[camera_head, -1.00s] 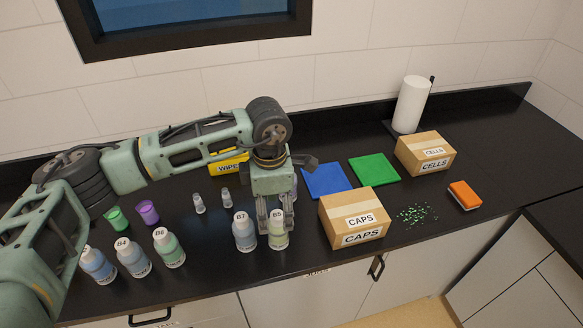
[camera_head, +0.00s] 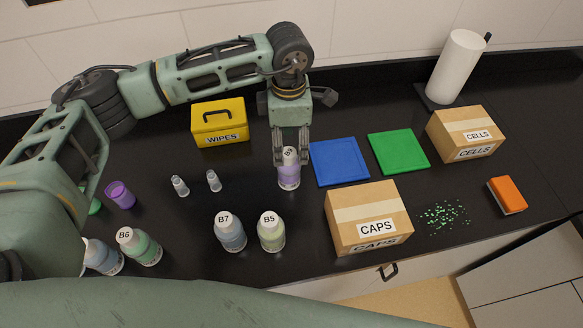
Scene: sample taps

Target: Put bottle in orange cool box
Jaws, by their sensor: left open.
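My left gripper (camera_head: 290,148) is open and points down at a purple bottle (camera_head: 289,176), with its fingers at the bottle's white cap. The cap's label is partly hidden. Other capped bottles stand nearer: blue B7 (camera_head: 230,233), pale green B5 (camera_head: 271,234), green B6 (camera_head: 142,249) and a blue one (camera_head: 102,258) partly hidden by my arm. No orange cool box shows in this view. My right gripper is not in view.
A CAPS carton (camera_head: 358,209) stands right of the bottles, with blue (camera_head: 339,163) and green (camera_head: 398,152) mats behind it. A yellow WIPES box (camera_head: 219,122), small clear vials (camera_head: 180,187), a purple cup (camera_head: 121,195), a CELLS carton (camera_head: 452,129), a paper roll (camera_head: 455,66) and an orange sponge (camera_head: 508,193) stand around.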

